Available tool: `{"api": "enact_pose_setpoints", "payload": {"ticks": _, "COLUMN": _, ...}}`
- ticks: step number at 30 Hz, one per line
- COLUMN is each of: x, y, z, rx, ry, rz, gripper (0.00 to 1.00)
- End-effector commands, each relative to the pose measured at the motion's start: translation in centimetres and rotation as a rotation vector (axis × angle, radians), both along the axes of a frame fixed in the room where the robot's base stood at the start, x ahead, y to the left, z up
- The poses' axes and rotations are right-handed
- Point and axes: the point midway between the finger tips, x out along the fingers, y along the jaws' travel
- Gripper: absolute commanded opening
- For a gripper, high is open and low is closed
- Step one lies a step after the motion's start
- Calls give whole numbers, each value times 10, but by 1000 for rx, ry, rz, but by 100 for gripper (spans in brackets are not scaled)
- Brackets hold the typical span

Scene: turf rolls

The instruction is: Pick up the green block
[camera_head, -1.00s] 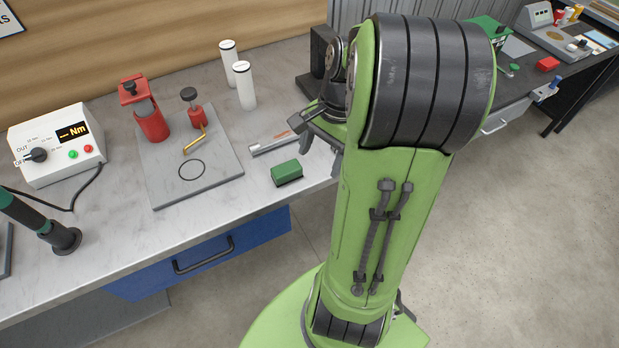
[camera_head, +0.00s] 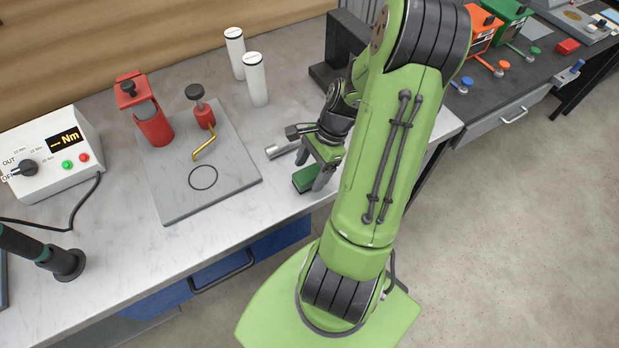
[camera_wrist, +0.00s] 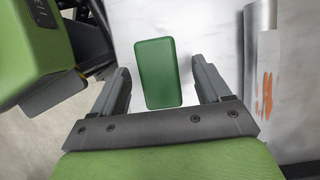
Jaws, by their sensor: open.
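The green block (camera_head: 304,181) lies on the light marble-look worktop near its front edge, partly hidden by my gripper (camera_head: 312,175) in the head view. In the wrist view the green block (camera_wrist: 159,75) lies between my two fingers, with a clear gap on each side. My gripper (camera_wrist: 160,88) is open and empty, its fingers pointing down at the worktop around the block. I cannot tell how far above the worktop the fingertips are.
A grey metal cylinder (camera_head: 283,149) lies just behind the block and shows close beside the right finger in the wrist view (camera_wrist: 262,70). A grey plate (camera_head: 225,188) with a red clamp (camera_head: 153,122) stands to the left. Two white bottles (camera_head: 256,80) stand behind.

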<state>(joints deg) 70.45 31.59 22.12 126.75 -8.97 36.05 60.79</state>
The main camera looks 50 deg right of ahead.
Motion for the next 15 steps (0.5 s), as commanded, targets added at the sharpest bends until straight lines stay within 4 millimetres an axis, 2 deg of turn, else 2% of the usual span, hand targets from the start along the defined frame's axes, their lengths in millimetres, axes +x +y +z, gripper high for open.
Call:
{"api": "enact_pose_setpoints", "payload": {"ticks": 1, "x": 0, "y": 3, "z": -9, "rx": 3, "ry": 2, "rz": 1, "gripper": 77}}
{"api": "enact_pose_setpoints", "payload": {"ticks": 3, "x": 1, "y": 5, "z": -14, "rx": 0, "ry": 1, "rz": 0, "gripper": 77}}
{"api": "enact_pose_setpoints", "payload": {"ticks": 9, "x": 1, "y": 5, "z": -13, "rx": -2, "ry": 1, "rz": 0, "gripper": 77}}
{"api": "enact_pose_setpoints", "payload": {"ticks": 15, "x": 1, "y": 5, "z": -12, "rx": -2, "ry": 1, "rz": 0, "gripper": 46}}
